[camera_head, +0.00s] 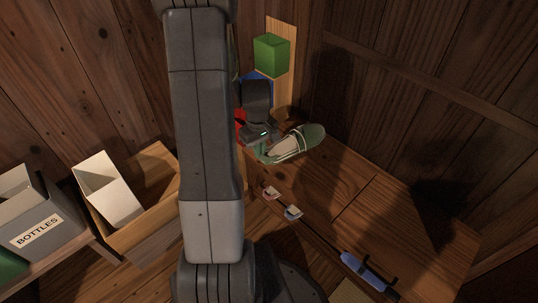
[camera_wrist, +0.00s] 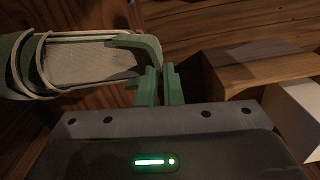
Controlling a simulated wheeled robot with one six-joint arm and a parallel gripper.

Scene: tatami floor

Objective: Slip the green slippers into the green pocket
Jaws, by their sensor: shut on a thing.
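A green slipper (camera_head: 310,136) with a pale insole is in my gripper (camera_head: 268,136), above the left end of the wooden bench in the head view. In the wrist view the slipper (camera_wrist: 90,62) extends to the left, and my gripper (camera_wrist: 160,86) is shut on its green rim at one end. I cannot tell whether a second slipper is with it. The green pocket (camera_head: 271,55) is an open box shape high on a wooden board, above and behind my gripper. My arm hides part of the board's left side.
A blue pocket (camera_head: 257,76) and a partly hidden red pocket (camera_head: 240,123) are below the green one. A wooden bench (camera_head: 385,210) spans the right, with a blue item (camera_head: 365,272) at its front edge. A white bin (camera_head: 107,190) and grey BOTTLES bin (camera_head: 42,222) stand left.

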